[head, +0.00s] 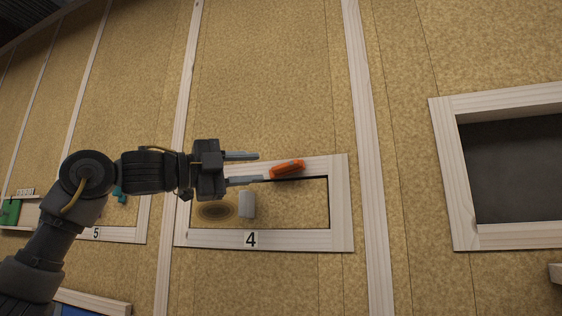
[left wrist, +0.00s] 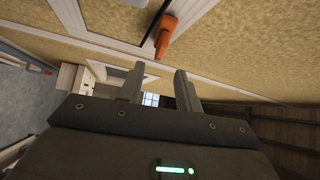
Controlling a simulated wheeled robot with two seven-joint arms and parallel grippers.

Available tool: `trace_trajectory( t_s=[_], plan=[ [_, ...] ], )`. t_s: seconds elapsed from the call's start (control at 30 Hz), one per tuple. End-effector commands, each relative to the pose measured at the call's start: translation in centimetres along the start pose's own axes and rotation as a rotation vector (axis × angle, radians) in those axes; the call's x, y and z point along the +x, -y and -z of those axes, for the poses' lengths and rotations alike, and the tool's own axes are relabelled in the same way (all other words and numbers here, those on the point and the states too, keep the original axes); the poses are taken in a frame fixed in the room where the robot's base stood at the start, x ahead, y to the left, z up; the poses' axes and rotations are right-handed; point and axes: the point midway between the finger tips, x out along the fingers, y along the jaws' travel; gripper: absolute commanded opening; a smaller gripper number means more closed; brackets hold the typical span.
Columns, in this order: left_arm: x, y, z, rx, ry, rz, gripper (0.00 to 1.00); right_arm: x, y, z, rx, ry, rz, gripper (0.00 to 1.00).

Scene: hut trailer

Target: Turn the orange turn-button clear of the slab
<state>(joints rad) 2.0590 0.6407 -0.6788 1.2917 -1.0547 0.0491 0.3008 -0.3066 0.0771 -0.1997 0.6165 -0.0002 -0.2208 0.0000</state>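The orange turn-button (head: 287,169) sits on the top rail of the white wooden frame marked 4. It lies nearly along the rail, slightly tilted, with its right end higher. The slab (head: 290,208) fills the frame opening below it and carries a pale block-like handle (head: 247,204). My left gripper (head: 250,168) is open, with its two fingers pointing right, just left of the turn-button and apart from it. In the left wrist view the turn-button (left wrist: 165,36) shows beyond the open fingertips (left wrist: 158,72). My right gripper is in neither view.
An empty framed opening (head: 512,168) is at the right. Another frame, marked 5 (head: 96,233), is at the left behind my arm, with a green piece (head: 10,212) farther left. Vertical white battens (head: 362,120) divide the wall. The wall above frame 4 is clear.

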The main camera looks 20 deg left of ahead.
Motion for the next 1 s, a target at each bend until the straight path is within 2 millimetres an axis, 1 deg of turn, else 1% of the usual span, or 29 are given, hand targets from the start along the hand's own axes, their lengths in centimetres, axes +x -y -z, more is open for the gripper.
trace_trajectory(
  t_s=[0.03,0.2,0.3,0.4,0.57,0.83,1.0],
  plan=[
    [1.2,0.5,0.1,-0.001,-0.001,-0.002,0.35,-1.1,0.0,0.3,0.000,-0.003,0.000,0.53],
    [4.3,0.5,0.1,0.000,0.000,-0.001,0.35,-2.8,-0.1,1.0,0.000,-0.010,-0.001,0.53],
    [5.7,0.5,0.0,0.000,0.002,0.000,0.35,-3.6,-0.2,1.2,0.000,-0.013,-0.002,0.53],
    [6.7,0.4,0.0,0.000,0.002,0.000,0.35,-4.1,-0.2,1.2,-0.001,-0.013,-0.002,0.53],
    [7.5,0.2,-0.1,0.001,0.002,0.001,0.35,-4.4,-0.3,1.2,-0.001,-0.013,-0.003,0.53],
    [7.6,0.1,-0.1,0.001,0.003,0.002,0.35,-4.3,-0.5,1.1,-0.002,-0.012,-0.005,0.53],
    [7.6,0.1,-0.1,0.001,0.003,0.002,0.12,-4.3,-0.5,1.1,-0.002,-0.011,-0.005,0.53]
  ],
)
